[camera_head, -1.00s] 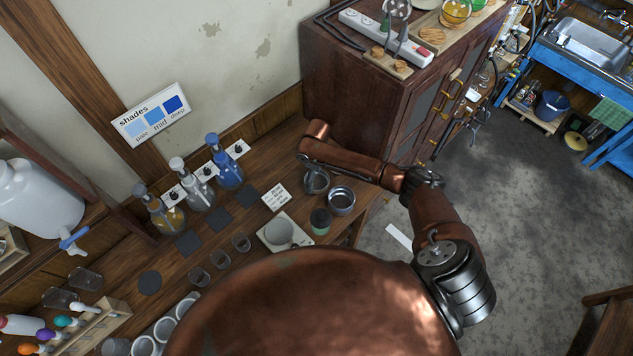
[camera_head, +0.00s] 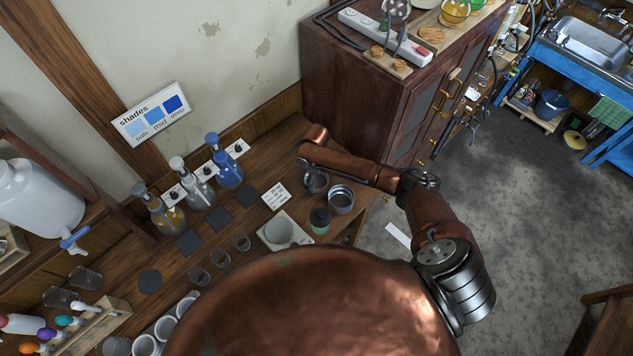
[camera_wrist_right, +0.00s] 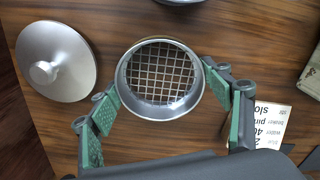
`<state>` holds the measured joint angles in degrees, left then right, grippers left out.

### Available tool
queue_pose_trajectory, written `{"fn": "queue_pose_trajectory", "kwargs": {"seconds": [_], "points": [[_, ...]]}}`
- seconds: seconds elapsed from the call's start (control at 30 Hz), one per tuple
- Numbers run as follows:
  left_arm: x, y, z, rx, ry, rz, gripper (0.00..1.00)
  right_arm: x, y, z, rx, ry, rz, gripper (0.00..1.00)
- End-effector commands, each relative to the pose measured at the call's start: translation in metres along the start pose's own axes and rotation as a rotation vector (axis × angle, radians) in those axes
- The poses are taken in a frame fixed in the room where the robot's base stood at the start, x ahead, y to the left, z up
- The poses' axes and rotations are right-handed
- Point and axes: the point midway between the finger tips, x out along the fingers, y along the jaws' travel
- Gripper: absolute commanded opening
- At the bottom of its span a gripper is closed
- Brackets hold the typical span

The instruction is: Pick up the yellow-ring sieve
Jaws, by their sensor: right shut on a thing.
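A round grey metal sieve (camera_wrist_right: 160,78) with a square wire mesh sits between the two green-padded fingers of my right gripper (camera_wrist_right: 163,97) in the right wrist view. The gripper is shut on its rim. In the head view my right gripper (camera_head: 315,182) is at the far end of the bench, partly covered by my forearm, and the sieve there is hard to make out. A second grey metal vessel (camera_head: 341,198) stands close beside it. My left gripper is not in view.
A grey knobbed lid (camera_wrist_right: 55,62) lies left of the sieve in the wrist view. The tall wooden cabinet (camera_head: 350,100) stands close behind my forearm.

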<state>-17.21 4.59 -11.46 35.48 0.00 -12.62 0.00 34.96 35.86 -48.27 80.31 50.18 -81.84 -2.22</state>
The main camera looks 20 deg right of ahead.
Motion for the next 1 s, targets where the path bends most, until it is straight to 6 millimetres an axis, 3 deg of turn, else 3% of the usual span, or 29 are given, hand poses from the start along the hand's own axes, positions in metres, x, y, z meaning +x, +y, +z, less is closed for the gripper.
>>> {"fn": "queue_pose_trajectory", "kwargs": {"seconds": [0.13, 0.57, 0.73, 1.0], "points": [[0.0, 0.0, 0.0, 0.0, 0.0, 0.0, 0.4, 0.0, 0.0, 0.0, 0.0, 0.0, 0.0, 0.45], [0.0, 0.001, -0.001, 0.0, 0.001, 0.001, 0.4, -0.01, 0.001, 0.0, 0.001, 0.001, 0.001, 0.45], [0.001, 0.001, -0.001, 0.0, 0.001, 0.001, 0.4, -0.034, 0.001, 0.0, -0.001, 0.003, 0.001, 0.45], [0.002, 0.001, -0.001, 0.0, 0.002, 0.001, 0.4, -0.075, -0.022, 0.03, -0.002, 0.002, 0.002, 0.45]]}}
